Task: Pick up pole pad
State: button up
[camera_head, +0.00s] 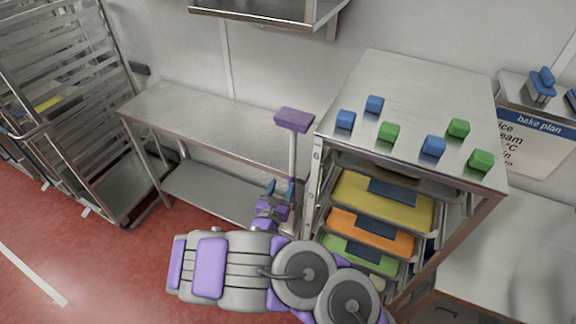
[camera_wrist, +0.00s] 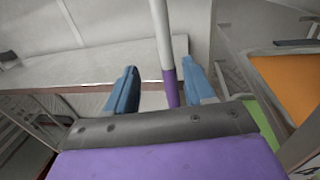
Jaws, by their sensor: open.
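The pole pad has a flat purple pad (camera_head: 294,119) on top of a white pole (camera_head: 292,155). It stands upright beside the left front post of the tray rack, in front of the steel table. In the wrist view the white pole (camera_wrist: 160,35) runs down to a purple lower section (camera_wrist: 171,88); the pad is out of that view. My gripper (camera_head: 280,189) is open at the pole's lower part. In the wrist view its blue fingers (camera_wrist: 162,86) are on either side of the pole, with the pole nearer the right finger. The pole's bottom end is hidden.
The tray rack (camera_head: 365,85) stands close on the right, holding yellow, orange and green trays, with blue and green blocks on top. The steel table (camera_head: 200,120) is behind. A tall wire rack (camera_head: 75,85) stands left. Red floor (camera_head: 110,265) is open at left.

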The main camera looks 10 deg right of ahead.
aim_at(293, 168)
jog(key=w+d, duration=0.4)
jog(key=shift+w+d+b, duration=0.2)
jog(key=shift+w+b, duration=0.05)
jog(key=shift+b, duration=0.15)
jog(key=shift+w+a, duration=0.45)
jog(key=shift+w, duration=0.05)
jog(key=b+x, duration=0.1)
jog(key=x, duration=0.3)
jog(key=shift+d, duration=0.15)
jog(key=shift+w+d+r, duration=0.1)
jog(key=shift+d, duration=0.35)
jog(key=shift+a, duration=0.9)
jog(key=c, duration=0.6)
jog(key=shift+d, duration=0.3)
jog(key=shift+c, duration=1.4)
jog(key=shift+d, duration=0.35)
grip_shut()
